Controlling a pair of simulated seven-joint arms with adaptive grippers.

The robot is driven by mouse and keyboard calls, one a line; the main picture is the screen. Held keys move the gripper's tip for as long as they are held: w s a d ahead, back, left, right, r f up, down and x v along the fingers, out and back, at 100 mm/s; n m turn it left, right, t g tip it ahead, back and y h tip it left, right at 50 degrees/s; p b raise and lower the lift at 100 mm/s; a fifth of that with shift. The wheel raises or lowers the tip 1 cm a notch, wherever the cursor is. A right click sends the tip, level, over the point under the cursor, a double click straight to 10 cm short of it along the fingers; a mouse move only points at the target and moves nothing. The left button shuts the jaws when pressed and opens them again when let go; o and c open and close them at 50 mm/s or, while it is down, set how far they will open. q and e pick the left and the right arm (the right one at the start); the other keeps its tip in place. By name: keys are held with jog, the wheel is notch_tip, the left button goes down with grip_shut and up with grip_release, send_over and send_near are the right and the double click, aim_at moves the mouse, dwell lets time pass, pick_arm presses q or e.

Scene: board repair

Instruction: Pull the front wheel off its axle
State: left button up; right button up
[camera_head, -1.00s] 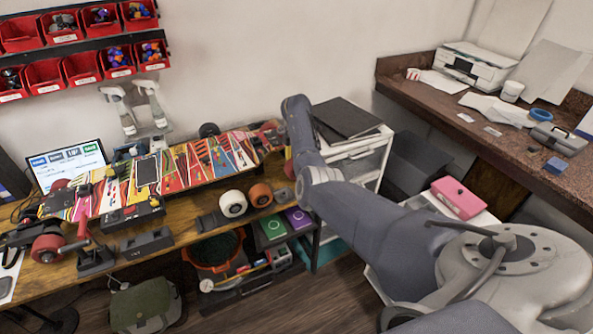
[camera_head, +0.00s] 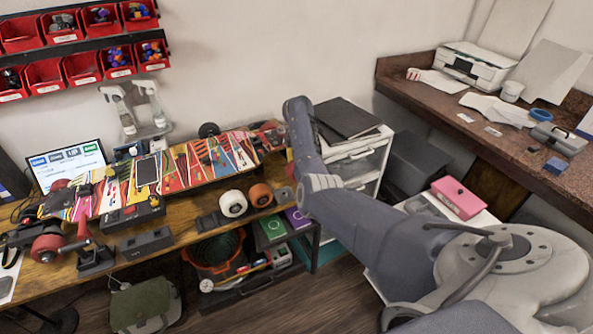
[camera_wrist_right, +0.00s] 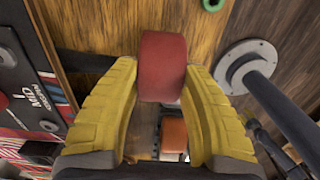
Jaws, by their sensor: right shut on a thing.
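The skateboard (camera_head: 178,170) with a colourful underside lies along the bench in the head view. Its side shows at the left of the right wrist view (camera_wrist_right: 18,85). A red wheel (camera_wrist_right: 163,62) sits between the yellow fingers of my right gripper (camera_wrist_right: 161,70), which is shut on it. A dark bar (camera_wrist_right: 85,62) runs from the board's side toward the wheel; whether it still enters the wheel is hidden behind the finger. In the head view my right arm covers most of this gripper. Another red wheel (camera_head: 47,247) is at the board's left end. My left gripper is not in view.
A white wheel (camera_head: 233,203) and an orange wheel (camera_head: 260,195) stand on the bench's front edge. A grey round base with a dark post (camera_wrist_right: 247,66) stands close right of my right gripper. A green ring (camera_wrist_right: 213,4) lies on the wood. A drawer unit (camera_head: 362,160) stands right of the bench.

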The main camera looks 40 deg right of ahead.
jog(key=shift+s+a, duration=0.2)
jog(key=shift+s, duration=1)
jog(key=shift+s+a, duration=0.2)
jog(key=shift+s, duration=1.05)
jog(key=shift+s+a, duration=0.2)
jog(key=shift+s, duration=1)
jog(key=shift+r, duration=0.1)
jog(key=s+a+r, duration=0.1)
jog(key=s+r, duration=0.5)
jog(key=r, duration=0.1)
